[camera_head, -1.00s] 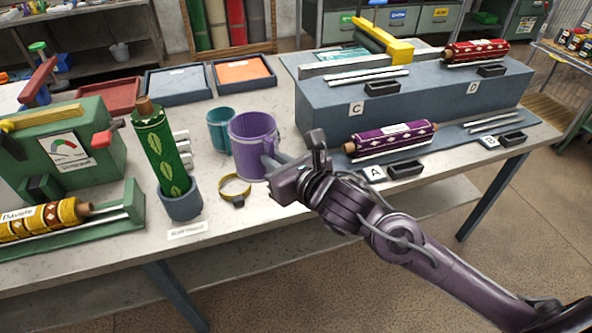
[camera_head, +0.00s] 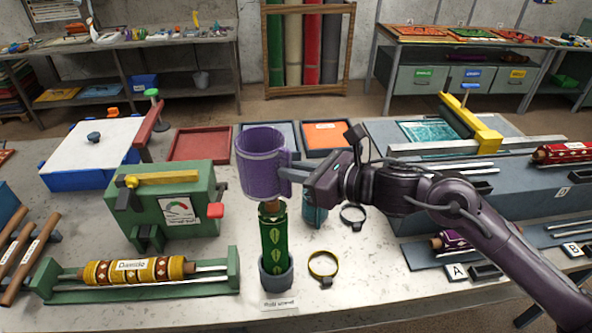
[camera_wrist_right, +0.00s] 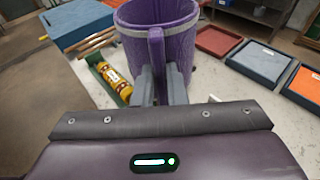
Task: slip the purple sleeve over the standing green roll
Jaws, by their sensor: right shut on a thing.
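The purple sleeve (camera_head: 260,165) is an upright cylinder with a side handle. My right gripper (camera_head: 296,175) is shut on that handle and holds the sleeve raised off the table. In the right wrist view, the sleeve (camera_wrist_right: 175,45) stands ahead of the fingers (camera_wrist_right: 160,85), with the handle between them. The green roll (camera_head: 274,240) stands upright in a grey round holder (camera_head: 277,279). Its brown core end shows just below the sleeve's lower rim; I cannot tell whether the tip is inside. My left gripper is not in view.
A teal cup (camera_head: 314,212) stands right of the roll, partly hidden. A yellow ring clamp (camera_head: 322,264) and a black one (camera_head: 352,216) lie nearby. A green gauge box (camera_head: 185,205) and a yellow roll on a rack (camera_head: 130,271) are to the left.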

